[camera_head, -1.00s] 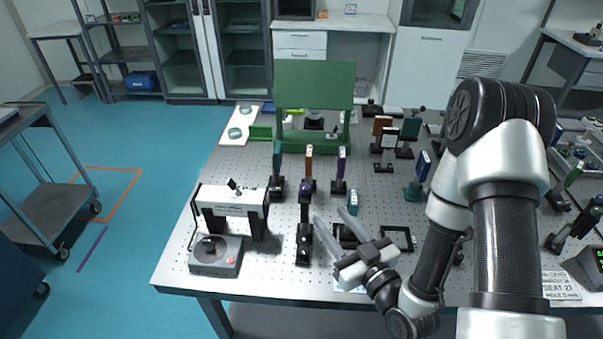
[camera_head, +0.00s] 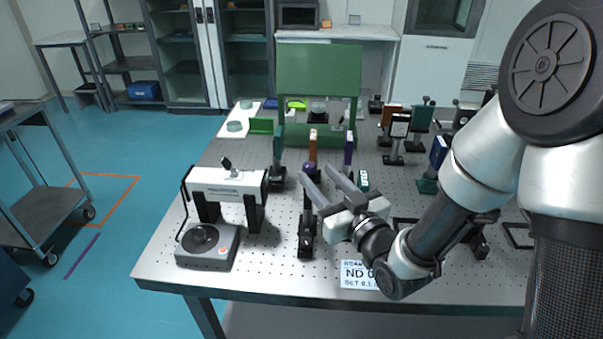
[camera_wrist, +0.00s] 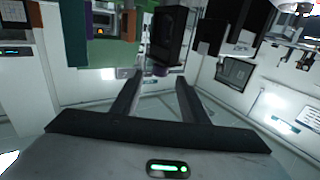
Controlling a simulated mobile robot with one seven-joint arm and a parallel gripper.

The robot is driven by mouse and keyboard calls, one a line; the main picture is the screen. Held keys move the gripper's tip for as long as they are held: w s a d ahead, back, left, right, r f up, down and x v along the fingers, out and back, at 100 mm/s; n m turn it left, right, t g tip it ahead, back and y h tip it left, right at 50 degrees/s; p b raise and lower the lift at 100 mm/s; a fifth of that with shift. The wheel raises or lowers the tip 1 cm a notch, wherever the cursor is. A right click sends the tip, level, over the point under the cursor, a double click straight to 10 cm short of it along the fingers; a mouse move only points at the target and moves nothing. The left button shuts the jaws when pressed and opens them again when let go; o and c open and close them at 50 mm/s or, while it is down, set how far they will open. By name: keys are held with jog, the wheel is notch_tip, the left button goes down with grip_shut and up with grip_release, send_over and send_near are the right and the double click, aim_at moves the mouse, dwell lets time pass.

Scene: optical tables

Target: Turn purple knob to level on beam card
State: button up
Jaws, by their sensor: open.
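The purple knob (camera_head: 308,168) is a small round knob on top of a dark post mount (camera_head: 306,235), left of the table's middle in the head view. My gripper (camera_head: 318,177) is open, with its two grey fingers pointing up and left toward the knob. The left finger partly overlaps the knob, and I cannot tell whether they touch. A printed white card (camera_head: 358,275) lies at the table's front edge, with "ND 0" readable and part hidden by my arm. In the wrist view my open fingers (camera_wrist: 155,82) show nothing clearly held between them.
A white bridge-shaped device (camera_head: 228,182) and a grey dial box (camera_head: 208,245) stand to the left. Orange (camera_head: 312,145) and purple (camera_head: 348,148) upright plates stand behind the knob. A green panel (camera_head: 318,70) rises at the back.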

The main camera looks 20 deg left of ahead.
aim_at(306, 163)
jog(key=shift+w+a+f+b, duration=0.15)
jog(key=shift+a+f+b, duration=0.1)
jog(key=shift+b, duration=0.35)
jog(key=p+x, duration=0.1)
jog(key=x, duration=0.7)
jog(key=shift+w+a+r, duration=0.2)
jog(key=shift+w+r, duration=0.05)
jog(key=shift+c, duration=0.3)
grip_shut()
jog(key=shift+f+n+g+y+b, duration=0.15)
jog(key=shift+n+g+y+b, duration=0.35)
jog(key=shift+g+b, duration=0.1)
jog(key=shift+s+a+r+n+g+y, duration=0.1)
jog(key=shift+s+a+n+g+y, duration=0.1)
jog(key=shift+n+g+y, duration=0.55)
jog(key=shift+s+a+r+n+g+y, duration=0.1)
jog(key=shift+s+n+g+y, duration=0.15)
jog(key=shift+n+g, duration=0.6)
jog(key=shift+s+a+n+g+y, duration=0.15)
jog(key=shift+n+g+y, duration=0.35)
jog(key=shift+g, duration=0.6)
